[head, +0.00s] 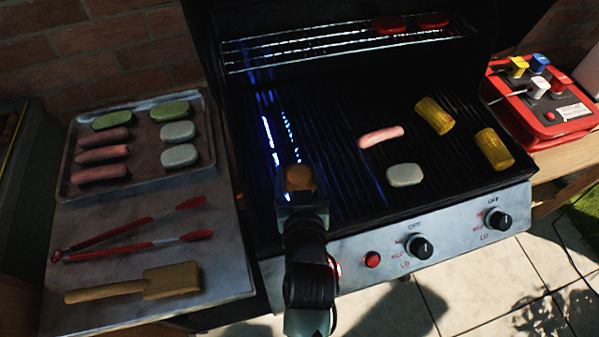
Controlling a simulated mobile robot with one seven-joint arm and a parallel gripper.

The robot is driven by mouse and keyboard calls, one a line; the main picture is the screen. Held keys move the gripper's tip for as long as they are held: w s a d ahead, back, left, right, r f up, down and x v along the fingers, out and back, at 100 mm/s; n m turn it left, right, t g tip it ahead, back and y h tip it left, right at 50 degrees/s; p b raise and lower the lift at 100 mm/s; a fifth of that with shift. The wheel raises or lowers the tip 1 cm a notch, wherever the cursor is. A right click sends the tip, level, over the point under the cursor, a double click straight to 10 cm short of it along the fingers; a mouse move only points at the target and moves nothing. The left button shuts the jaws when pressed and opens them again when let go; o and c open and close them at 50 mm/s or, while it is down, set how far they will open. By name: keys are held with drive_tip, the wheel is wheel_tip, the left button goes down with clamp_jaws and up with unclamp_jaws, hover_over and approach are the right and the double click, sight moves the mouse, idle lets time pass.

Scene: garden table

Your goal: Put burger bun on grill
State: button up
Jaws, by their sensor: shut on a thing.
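My gripper (301,194) is shut on an orange-brown rounded piece, the burger bun (299,176). It is over the front left part of the grill (345,190), whose dark bars show around it. Whether the bun touches the bars or is just above them I cannot tell. My gripper and wrist hide the bun's lower side and the grill's front edge there.
On the grill lie a pink sausage (381,137), a white piece (404,175) and two yellow corn pieces (434,115) (494,149). Red pieces (389,26) sit on the upper rack (345,43). At left are a loaded tray (143,184), tongs (135,232) and a spatula (172,280).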

drive_tip(key=shift+f, duration=0.1)
drive_tip(key=o, duration=1.2)
drive_tip(key=shift+o, duration=0.2)
drive_tip(key=shift+r, duration=0.25)
drive_tip(key=shift+s, duration=0.35)
drive_tip(key=v, duration=1.1)
drive_tip(key=shift+s+d, duration=0.1)
drive_tip(key=shift+s, duration=0.05)
drive_tip(key=shift+r, duration=0.1)
